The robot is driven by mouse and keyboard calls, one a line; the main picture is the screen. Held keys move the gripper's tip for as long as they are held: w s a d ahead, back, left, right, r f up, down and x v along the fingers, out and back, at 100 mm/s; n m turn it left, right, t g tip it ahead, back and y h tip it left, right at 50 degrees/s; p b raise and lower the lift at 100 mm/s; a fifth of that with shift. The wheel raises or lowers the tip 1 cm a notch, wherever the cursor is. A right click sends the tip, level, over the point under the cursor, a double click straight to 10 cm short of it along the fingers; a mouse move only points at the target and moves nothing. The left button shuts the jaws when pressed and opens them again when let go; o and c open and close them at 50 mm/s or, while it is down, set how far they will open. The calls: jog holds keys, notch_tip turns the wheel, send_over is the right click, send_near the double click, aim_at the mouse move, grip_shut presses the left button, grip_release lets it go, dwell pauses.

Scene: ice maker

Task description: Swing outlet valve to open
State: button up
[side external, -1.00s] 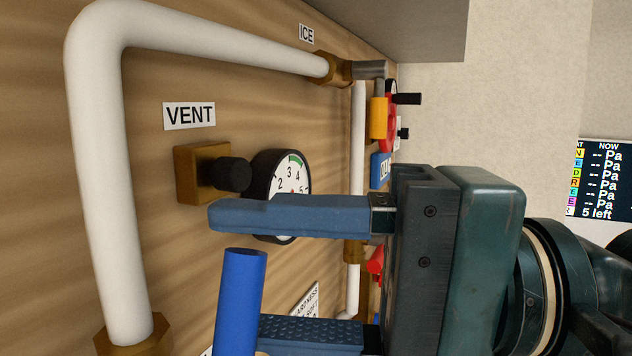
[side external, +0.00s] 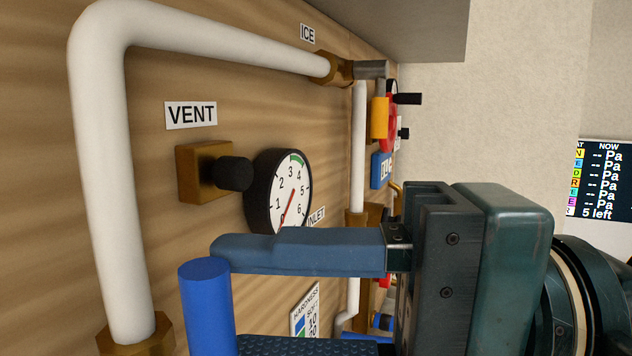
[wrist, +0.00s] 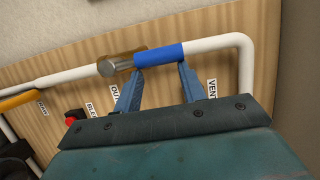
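The outlet valve has a blue cylindrical handle (side external: 206,305), standing near upright at the lower left of the side view. In the wrist view the handle (wrist: 160,54) lies across the picture, with the metal valve body (wrist: 115,65) at its left end and a partly hidden "OU..." label (wrist: 116,98) below. My gripper (side external: 238,300) is open, its two blue fingers well apart. The upper finger's tip is close to the handle's top end; I cannot tell if it touches. In the wrist view the fingertips (wrist: 160,70) reach the handle near its two ends. The lower finger is partly cut off.
White piping (side external: 110,180) runs around the wooden panel (side external: 175,60). A vent valve (side external: 205,172) with a black knob and a round gauge (side external: 278,190) sit above my upper finger. A hardness label (side external: 306,310) is below it. A screen (side external: 605,180) is at far right.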

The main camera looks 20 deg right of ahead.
jog(key=v, duration=0.6)
jog(key=shift+s, duration=0.25)
dwell(0.4)
jog(key=w+d+f+n+t+h, duration=0.1)
jog(key=w+d+f+h, duration=0.2)
jog(key=d, duration=0.4)
jog(key=w+d+f+n+h, duration=0.1)
jog(key=w+d+f+h, duration=0.1)
jog(key=d+f+h, duration=0.35)
jog(key=w+d+f+n+t+h, duration=0.1)
jog(key=w+d, duration=0.2)
jog(key=d, duration=0.6)
jog(key=s+d+f+n+g+h, duration=0.1)
jog(key=s+d+f+g+h, duration=0.1)
jog(key=d, duration=0.6)
jog(key=s+d+f+n+g+h, duration=0.1)
jog(key=s+d+f+g+h, duration=0.1)
jog(key=s+d+f+h, duration=0.2)
jog(key=s+d+f, duration=0.3)
jog(key=s+d, duration=0.1)
jog(key=shift+s+d, duration=0.25)
jog(key=shift+d, duration=0.1)
